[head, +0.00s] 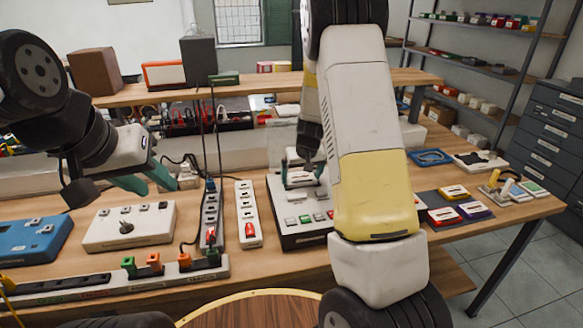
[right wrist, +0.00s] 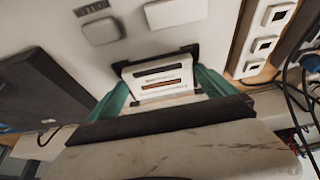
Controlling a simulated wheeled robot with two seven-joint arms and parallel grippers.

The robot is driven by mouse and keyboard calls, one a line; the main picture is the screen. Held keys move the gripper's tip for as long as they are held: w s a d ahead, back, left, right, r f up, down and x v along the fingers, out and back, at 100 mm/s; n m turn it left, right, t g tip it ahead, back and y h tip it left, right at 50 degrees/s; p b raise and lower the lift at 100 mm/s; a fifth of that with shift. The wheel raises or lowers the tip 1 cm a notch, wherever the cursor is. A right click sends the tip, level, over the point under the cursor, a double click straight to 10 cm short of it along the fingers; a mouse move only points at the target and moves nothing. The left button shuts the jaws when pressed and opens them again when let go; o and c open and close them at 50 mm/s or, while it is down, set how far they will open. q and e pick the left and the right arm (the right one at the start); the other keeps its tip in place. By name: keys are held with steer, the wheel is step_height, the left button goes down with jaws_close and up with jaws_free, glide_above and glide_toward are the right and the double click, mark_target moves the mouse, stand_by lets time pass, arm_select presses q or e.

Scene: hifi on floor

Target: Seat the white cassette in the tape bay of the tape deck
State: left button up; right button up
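The tape deck (head: 290,208) is a pale panel with a dark front, on the bench at centre, partly hidden by my right arm. My right gripper (head: 303,172) is over its upper part, with green fingers on both sides of the white cassette (right wrist: 160,82). The fingers look closed on the cassette's two ends. The cassette has a striped label and lies at the tape bay (right wrist: 158,60), whose black edges show around it. I cannot tell how deep it sits. My left gripper (head: 158,186) is open and empty above the bench at left.
Power strips (head: 248,214), a white box with a knob (head: 130,226) and a blue box (head: 34,239) stand left of the deck. Cables rise behind.

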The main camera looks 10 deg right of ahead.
steer(key=w+r+v, duration=0.1)
steer(key=w+v, duration=0.1)
steer(key=v, duration=1.1)
stand_by(0.7)
steer(key=shift+w+r, duration=0.1)
stand_by(0.5)
